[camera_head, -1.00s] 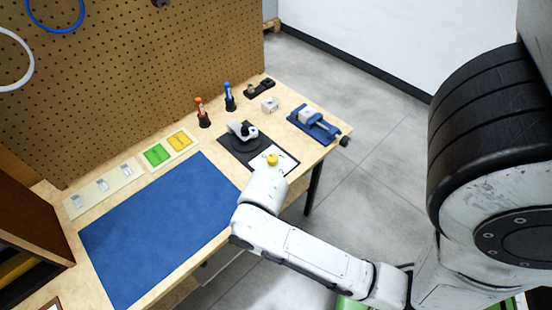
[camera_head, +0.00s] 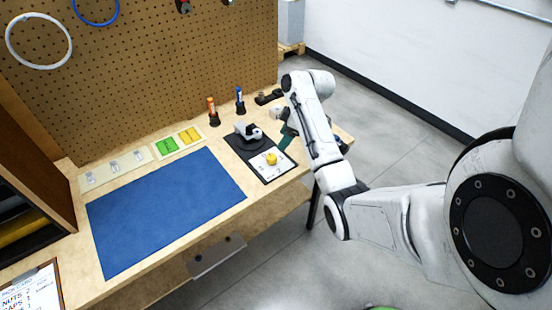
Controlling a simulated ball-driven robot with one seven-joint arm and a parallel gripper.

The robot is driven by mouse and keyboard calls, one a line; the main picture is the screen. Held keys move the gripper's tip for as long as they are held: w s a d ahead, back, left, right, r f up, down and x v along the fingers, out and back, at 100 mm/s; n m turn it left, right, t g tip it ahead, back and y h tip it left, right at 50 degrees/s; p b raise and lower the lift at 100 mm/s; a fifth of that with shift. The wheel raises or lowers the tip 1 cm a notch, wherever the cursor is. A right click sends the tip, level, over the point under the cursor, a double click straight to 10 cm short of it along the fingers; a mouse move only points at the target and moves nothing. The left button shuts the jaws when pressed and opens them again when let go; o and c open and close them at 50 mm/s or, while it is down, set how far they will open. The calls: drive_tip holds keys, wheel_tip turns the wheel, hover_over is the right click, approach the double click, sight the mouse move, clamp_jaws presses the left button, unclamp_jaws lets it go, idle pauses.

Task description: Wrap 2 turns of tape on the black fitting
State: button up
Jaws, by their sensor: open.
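A white device with a black round part (camera_head: 247,132) sits on a dark mat (camera_head: 237,142) near the right end of the bench. A small yellow piece (camera_head: 271,159) sits on a white card (camera_head: 268,168) on the same mat. I cannot tell for certain which dark piece is the black fitting; a dark item (camera_head: 265,98) lies at the back, partly behind my arm.
An orange bottle (camera_head: 212,109) and a blue bottle (camera_head: 240,100) stand in black holders by the pegboard (camera_head: 160,60). Green (camera_head: 167,146) and yellow (camera_head: 190,135) pads lie left of them. A blue mat (camera_head: 165,205) is clear. My arm hides the right bench end.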

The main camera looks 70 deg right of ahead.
sight(272, 157)
drive_tip(key=x, duration=1)
drive_tip(key=shift+w+f, duration=0.1)
drive_tip(key=shift+f, duration=0.1)
drive_tip(key=shift+c, duration=0.5)
drive_tip(key=c, duration=1)
drive_tip(key=shift+o, duration=0.2)
drive_tip(key=shift+a+m+p, duration=0.1)
drive_tip(key=shift+m+p, duration=0.2)
